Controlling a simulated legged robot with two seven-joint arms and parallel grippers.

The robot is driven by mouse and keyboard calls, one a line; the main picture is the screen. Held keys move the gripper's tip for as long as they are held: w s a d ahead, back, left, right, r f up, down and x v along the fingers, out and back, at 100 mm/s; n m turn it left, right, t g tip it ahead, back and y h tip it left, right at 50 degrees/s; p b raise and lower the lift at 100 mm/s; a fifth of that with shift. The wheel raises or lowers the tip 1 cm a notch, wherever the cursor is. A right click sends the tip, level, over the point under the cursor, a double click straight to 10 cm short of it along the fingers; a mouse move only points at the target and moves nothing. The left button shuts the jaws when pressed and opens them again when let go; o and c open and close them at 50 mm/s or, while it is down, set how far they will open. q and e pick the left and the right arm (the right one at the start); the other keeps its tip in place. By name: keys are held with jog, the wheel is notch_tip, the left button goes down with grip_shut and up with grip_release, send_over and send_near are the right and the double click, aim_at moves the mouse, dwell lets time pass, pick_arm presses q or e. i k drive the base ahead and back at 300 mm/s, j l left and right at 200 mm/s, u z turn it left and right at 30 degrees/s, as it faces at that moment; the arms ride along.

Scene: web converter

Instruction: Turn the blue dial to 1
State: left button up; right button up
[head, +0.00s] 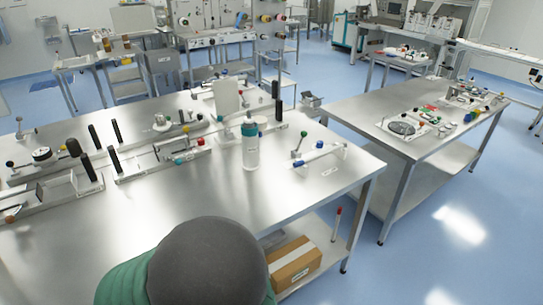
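No blue dial can be made out for certain, and no number 1 can be read. Small blue parts show on the near steel bench: a blue piece (182,158) on the left-centre fixture and a blue knob (319,144) on the small white-handled fixture at the right. A blue round part (467,117) also sits on the right bench. A round black-and-white dial-like part (42,154) is at the far left of the near bench. Neither of my grippers is in view.
The near bench (150,215) holds several fixtures with black upright handles and a clear teal-topped bottle (250,147). A dark grey dome above green hides part of its front. A cardboard box (292,262) lies on the lower shelf. Blue floor separates it from the right bench (345,108).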

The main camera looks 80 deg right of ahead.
aim_at(319, 145)
jog(key=z, duration=3.2)
jog(key=u, duration=0.25)
jog(key=i+l+u, duration=0.2)
jog(key=u, duration=0.3)
jog(key=i+l+u, duration=0.25)
jog(key=u, duration=0.2)
jog(key=i+l+u, duration=0.1)
jog(key=l+u, duration=0.4)
